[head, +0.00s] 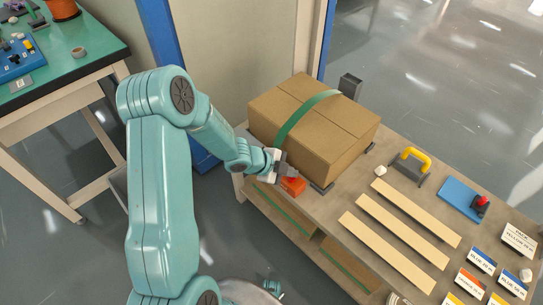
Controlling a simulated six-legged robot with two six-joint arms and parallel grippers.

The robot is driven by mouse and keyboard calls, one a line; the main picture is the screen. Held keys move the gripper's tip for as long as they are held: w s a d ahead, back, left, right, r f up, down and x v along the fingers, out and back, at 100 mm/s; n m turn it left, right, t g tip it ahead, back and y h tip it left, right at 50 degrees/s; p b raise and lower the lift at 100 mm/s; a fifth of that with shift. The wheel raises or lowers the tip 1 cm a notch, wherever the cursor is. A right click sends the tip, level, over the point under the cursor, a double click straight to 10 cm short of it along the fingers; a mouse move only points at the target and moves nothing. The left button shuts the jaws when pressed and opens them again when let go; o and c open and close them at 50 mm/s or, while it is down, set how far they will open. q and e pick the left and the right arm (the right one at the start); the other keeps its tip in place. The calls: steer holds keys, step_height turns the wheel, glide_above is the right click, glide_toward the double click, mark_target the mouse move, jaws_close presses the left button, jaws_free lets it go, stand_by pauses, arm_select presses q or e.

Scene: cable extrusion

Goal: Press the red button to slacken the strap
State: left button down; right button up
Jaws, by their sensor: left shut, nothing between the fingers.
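A brown cardboard box (325,133) sits on the bench, with a green strap (300,115) running over its top. A small orange-red block (293,187) stands at the bench's near left edge, beside the box's lower corner; it looks like the red button's housing. My left gripper (287,172) is shut and empty, with its dark fingertips right at the top of this block. The fingers partly hide the top, so I cannot tell whether they touch or press the button. My right gripper is out of view.
A dark metal post (350,86) stands behind the box. A green-topped table (85,62) is at left.

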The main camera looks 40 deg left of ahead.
arm_select(q)
step_height(320, 180, up, 6)
steer(key=p, duration=0.5)
steer(key=shift+f, duration=0.15)
stand_by(0.6)
